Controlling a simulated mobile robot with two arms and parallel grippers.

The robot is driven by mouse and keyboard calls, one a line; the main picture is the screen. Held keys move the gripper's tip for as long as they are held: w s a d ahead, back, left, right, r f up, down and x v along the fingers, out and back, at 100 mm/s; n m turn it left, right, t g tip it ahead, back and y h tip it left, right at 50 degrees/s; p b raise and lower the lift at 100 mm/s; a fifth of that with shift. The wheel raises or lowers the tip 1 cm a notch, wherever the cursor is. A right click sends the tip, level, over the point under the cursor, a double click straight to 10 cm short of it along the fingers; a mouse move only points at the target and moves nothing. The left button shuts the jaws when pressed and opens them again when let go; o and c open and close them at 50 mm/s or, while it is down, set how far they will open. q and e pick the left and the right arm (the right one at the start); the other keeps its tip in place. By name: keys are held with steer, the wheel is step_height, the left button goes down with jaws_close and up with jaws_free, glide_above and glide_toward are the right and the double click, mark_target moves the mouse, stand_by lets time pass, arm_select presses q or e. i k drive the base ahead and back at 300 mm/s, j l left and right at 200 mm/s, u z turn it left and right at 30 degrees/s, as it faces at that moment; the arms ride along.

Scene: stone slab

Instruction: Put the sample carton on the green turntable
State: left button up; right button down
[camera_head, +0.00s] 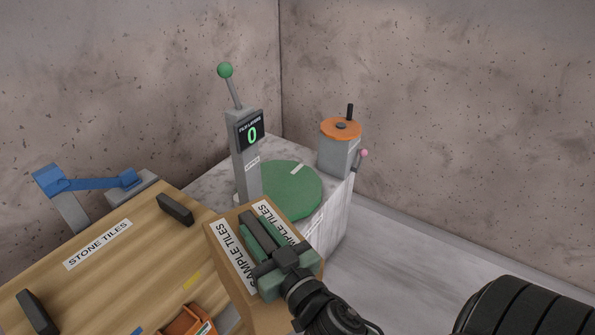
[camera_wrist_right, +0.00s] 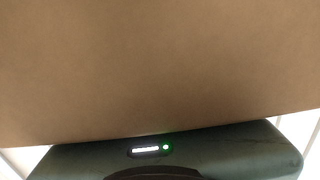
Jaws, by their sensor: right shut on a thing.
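The sample carton (camera_head: 230,250) is a brown box with white "SAMPLE TILES" labels. My right gripper (camera_head: 265,240) is shut on it from above and partly covers its top. In the right wrist view the carton's plain brown face (camera_wrist_right: 160,70) fills most of the picture. The green turntable (camera_head: 290,190) is a flat round disc on a pale stone slab, just behind the carton in the head view. A white mark lies near its far edge. The carton overlaps the near part of the slab in the picture; I cannot tell its height. My left gripper is not in view.
A grey post (camera_head: 246,160) with a display reading 0 and a green-knobbed lever stands left of the turntable. A grey unit with an orange wheel (camera_head: 341,128) stands behind right.

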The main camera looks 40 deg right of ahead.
mark_target(280, 185)
steer(key=i+l, duration=0.1)
steer(key=l, duration=0.25)
steer(key=i+l, duration=0.15)
steer(key=l, duration=0.2)
steer(key=i+l, duration=0.1)
steer(key=l, duration=0.3)
steer(key=i+l, duration=0.1)
steer(key=l, duration=0.25)
steer(key=i+l, duration=0.15)
steer(key=l, duration=0.2)
steer(key=i+l, duration=0.1)
steer(key=l, duration=0.25)
steer(key=i+l, duration=0.25)
steer(key=i, duration=0.2)
steer(key=i+l, duration=0.3)
steer(key=i+z, duration=0.05)
steer(key=i, duration=0.05)
